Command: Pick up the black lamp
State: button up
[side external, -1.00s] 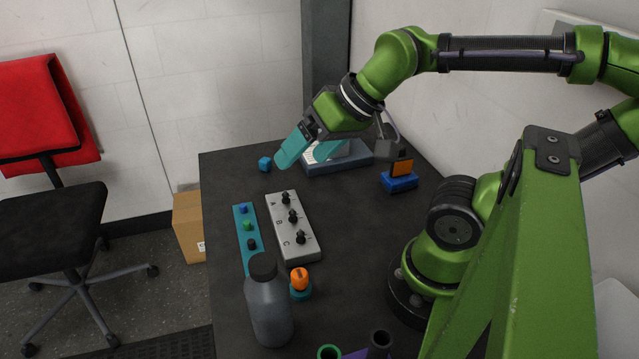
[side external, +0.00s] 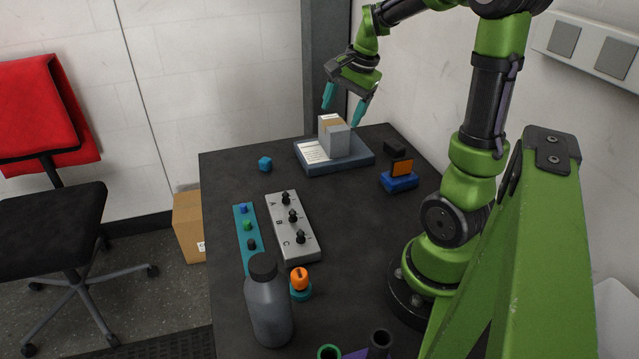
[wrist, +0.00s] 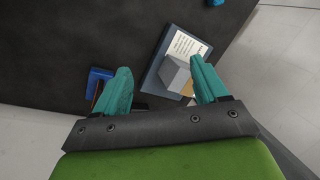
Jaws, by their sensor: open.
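I cannot make out a clear lamp shape in either view. My gripper (side external: 343,106) is open and empty, pointing down above the back of the table, to the left of the black object. In the wrist view my gripper's teal fingers (wrist: 162,86) are spread wide with nothing held between them.
A grey box (side external: 335,138) stands on a dark blue book (side external: 350,161) below my gripper. The blue stand (side external: 399,181) is beside it. A blue cube (side external: 265,163), grey knob panel (side external: 294,228), teal strip (side external: 246,238), bottle (side external: 268,305) and orange knob (side external: 300,280) occupy the left and front.

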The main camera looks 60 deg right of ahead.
jog(key=s+d+f+m+g, duration=0.15)
jog(key=s+d+m, duration=0.25)
jog(key=d+m, duration=0.4)
jog(key=s+d+f+m+g, duration=0.1)
jog(key=s+d+f+m, duration=0.3)
jog(key=d, duration=0.5)
jog(key=r+m, duration=0.2)
jog(key=m, duration=1)
send_over(398, 146)
jog(key=shift+g, duration=0.45)
notch_tip(398, 146, down, 16)
jog(key=shift+f, duration=0.15)
jog(key=c, duration=1.1)
